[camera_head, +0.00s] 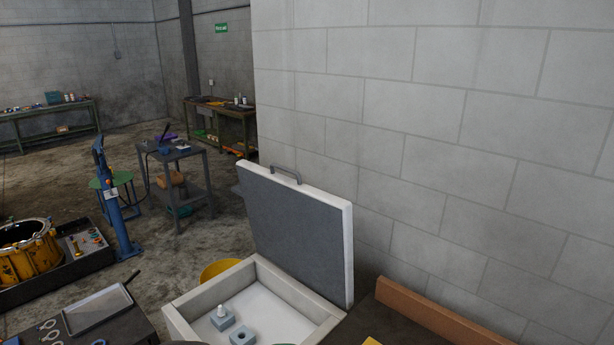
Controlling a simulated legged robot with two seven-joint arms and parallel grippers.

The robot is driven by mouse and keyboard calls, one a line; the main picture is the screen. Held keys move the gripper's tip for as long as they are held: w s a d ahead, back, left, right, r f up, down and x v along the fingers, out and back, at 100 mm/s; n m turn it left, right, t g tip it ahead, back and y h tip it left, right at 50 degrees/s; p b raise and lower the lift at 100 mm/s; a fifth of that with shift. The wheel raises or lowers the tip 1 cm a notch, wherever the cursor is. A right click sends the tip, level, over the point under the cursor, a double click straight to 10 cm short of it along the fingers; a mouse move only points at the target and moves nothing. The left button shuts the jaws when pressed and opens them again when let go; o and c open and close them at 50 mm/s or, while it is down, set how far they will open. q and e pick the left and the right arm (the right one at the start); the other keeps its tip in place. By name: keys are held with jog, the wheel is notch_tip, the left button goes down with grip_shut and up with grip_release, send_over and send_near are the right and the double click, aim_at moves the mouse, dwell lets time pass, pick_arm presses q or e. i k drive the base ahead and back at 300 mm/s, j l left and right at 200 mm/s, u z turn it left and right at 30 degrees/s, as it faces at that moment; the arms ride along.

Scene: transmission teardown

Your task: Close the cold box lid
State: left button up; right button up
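The cold box (180,311) stands at the bottom centre, a white open-topped box with a pale interior. Its lid (300,233) stands raised and upright along the right rear side, its grey inner face showing and its white edge to the right. A dark handle (286,173) sits at the lid's top edge. Inside the box are two small grey blocks; one block (222,320) carries a white tip, the other block (243,336) has a dark hole. The front of the box is cut off by the frame. Neither of my grippers shows.
A block wall (450,130) rises close behind and right of the lid. A dark bench with a brown ledge (430,315) lies right of the box. A yellow bucket (218,268) is behind it. A grey tray (97,309) lies on a table at left.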

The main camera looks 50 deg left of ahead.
aim_at(305, 230)
jog(key=u, duration=1.7)
